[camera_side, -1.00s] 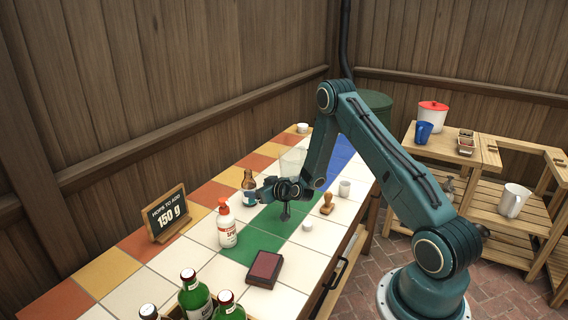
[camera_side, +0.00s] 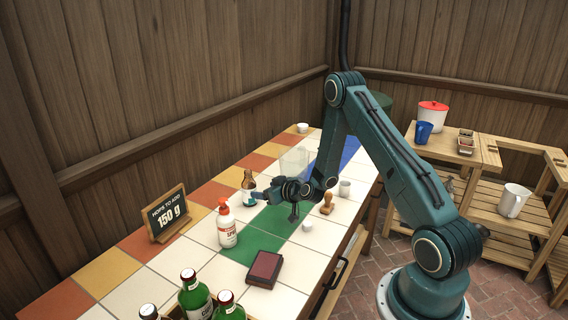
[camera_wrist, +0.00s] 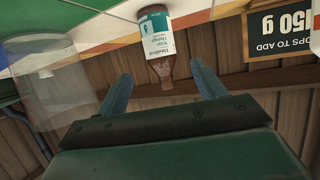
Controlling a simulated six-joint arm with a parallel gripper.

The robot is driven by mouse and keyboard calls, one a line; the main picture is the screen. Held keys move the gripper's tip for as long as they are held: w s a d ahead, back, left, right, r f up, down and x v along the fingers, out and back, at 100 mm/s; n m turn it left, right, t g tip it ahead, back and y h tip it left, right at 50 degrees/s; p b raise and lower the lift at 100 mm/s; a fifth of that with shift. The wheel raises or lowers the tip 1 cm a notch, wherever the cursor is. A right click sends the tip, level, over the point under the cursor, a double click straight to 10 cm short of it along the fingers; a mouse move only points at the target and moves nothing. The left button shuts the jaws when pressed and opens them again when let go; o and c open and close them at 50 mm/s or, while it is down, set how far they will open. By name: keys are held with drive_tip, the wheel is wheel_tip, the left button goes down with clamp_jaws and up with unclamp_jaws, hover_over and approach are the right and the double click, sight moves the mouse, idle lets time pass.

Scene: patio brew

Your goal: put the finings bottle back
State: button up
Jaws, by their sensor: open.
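The finings bottle (camera_side: 249,188) is small and brown with a white and teal label. It stands upright on the tiled counter, left of my gripper in the side view. My gripper (camera_side: 262,196) is open and empty, with its fingers toward the bottle. In the wrist view, the finings bottle (camera_wrist: 157,40) appears upside down ahead of and between the two open fingertips (camera_wrist: 160,88). Its neck points toward the gap. The bottle looks apart from the fingers. Part of its label text is too blurred to read.
A clear container (camera_side: 293,160) stands just behind my gripper. Green bottles (camera_side: 195,296) are at the front.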

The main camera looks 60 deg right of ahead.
drive_tip(key=s+a+r+n+g+y, duration=0.2)
drive_tip(key=a+r, duration=0.7)
drive_tip(key=r, duration=0.1)
drive_tip(key=s+a+r+n+g+y, duration=0.1)
drive_tip(key=s+a+r+n+y, duration=0.2)
drive_tip(key=a+r, duration=0.6)
drive_tip(key=s+a+r+g, duration=0.1)
drive_tip(key=s+a+r, duration=0.1)
drive_tip(key=s, duration=0.7)
drive_tip(key=s+a+r+m+g+h, duration=0.1)
drive_tip(key=s+r, duration=0.3)
drive_tip(key=s, duration=0.5)
drive_tip(key=s+a+r+m+g, duration=0.1)
drive_tip(key=s+a+r+g, duration=0.1)
drive_tip(key=s, duration=0.8)
drive_tip(key=shift+a+r+g, duration=0.3)
drive_tip(key=shift+a+r, duration=0.2)
drive_tip(key=shift+a, duration=0.25)
